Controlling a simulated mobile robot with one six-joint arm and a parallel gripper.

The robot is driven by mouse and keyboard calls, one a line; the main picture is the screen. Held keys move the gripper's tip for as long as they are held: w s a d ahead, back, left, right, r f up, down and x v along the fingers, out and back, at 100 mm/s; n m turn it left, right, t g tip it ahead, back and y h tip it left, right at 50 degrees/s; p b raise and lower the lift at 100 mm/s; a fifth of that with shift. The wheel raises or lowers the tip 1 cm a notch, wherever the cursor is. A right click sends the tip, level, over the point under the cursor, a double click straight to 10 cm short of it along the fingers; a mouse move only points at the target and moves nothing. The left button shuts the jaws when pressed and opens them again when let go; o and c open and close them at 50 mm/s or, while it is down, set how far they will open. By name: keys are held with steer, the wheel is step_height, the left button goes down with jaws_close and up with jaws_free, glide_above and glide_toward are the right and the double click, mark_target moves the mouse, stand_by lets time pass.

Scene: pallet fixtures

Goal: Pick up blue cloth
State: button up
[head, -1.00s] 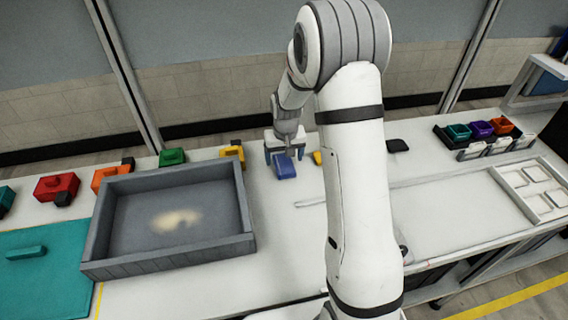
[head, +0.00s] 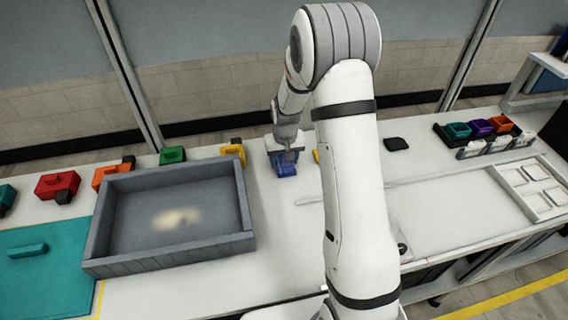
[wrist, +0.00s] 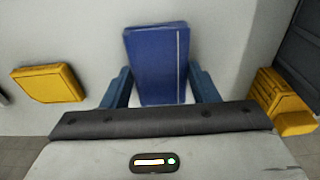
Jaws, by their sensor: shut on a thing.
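The blue cloth (wrist: 157,62) looks like a folded block with a pale line along one side. In the wrist view it stands between the two blue fingers of my gripper (wrist: 160,90). In the head view the cloth (head: 287,170) is on the white table, to the right of the grey tray, partly hidden under my gripper (head: 284,160). My gripper is low over the table and shut on the cloth. I cannot tell any gap between cloth and table.
The grey tray (head: 98,240) with a pale patch on its floor stands close to the left. A yellow block (wrist: 48,83) and another yellow piece (wrist: 282,102) flank the gripper. Red (head: 57,185), orange (head: 110,173) and green (head: 172,155) items line the table's back. A white rack (head: 545,200) is at right.

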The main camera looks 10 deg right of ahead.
mark_target(284, 162)
steer(key=shift+c, duration=0.6)
step_height(284, 162, up, 10)
steer(key=b, duration=0.1)
steer(key=o, duration=0.5)
steer(key=c, duration=0.3)
